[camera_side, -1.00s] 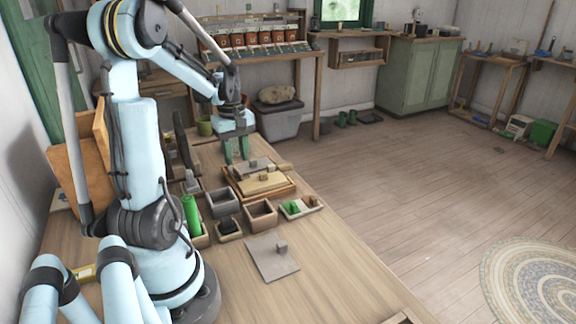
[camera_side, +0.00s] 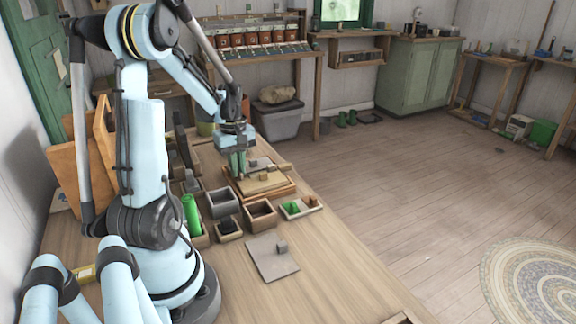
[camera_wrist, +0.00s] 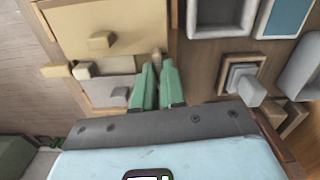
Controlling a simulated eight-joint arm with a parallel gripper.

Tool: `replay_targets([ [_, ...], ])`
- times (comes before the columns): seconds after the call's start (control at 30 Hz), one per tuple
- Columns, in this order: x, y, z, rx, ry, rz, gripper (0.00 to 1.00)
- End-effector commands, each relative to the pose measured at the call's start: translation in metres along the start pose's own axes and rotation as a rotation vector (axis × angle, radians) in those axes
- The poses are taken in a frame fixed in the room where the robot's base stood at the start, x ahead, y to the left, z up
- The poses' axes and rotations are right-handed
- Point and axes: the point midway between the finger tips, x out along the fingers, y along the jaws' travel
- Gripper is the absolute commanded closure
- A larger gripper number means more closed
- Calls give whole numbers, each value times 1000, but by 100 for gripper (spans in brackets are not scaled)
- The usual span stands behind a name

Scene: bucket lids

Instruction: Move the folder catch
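A two-part folder lies on the bench, with a tan wooden panel (camera_side: 266,182) and a grey panel (camera_wrist: 105,90), each with a small block on it. In the wrist view a small tan peg (camera_wrist: 157,55), seemingly the folder catch, stands at the folder's edge. My gripper (camera_wrist: 157,64) is over that edge with its green fingers drawn close together, the peg between their tips. In the side view my gripper (camera_side: 238,174) is low at the folder's left side, and the peg is hidden there. Another tan bar (camera_wrist: 56,71) sticks out on the opposite edge.
Open boxes stand in front of the folder, among them a grey box (camera_side: 222,205) and a brown box (camera_side: 261,216). A green cylinder (camera_side: 190,212) stands upright near my base. A grey lid (camera_side: 272,262) lies flat on the bench.

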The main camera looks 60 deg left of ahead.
Motion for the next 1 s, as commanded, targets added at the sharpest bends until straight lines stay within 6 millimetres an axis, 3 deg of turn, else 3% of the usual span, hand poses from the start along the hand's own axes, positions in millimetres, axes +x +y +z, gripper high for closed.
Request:
replay_targets([
  [0.7, 0, 0, 0, 134, -1, 0, 100],
  [0.73, 0, 0, 0, 134, -1, 0, 86],
  [0.87, 0, 0, 0, 133, -1, 0, 66],
  [1.0, 0, 0, 0, 133, 0, 0, 64],
])
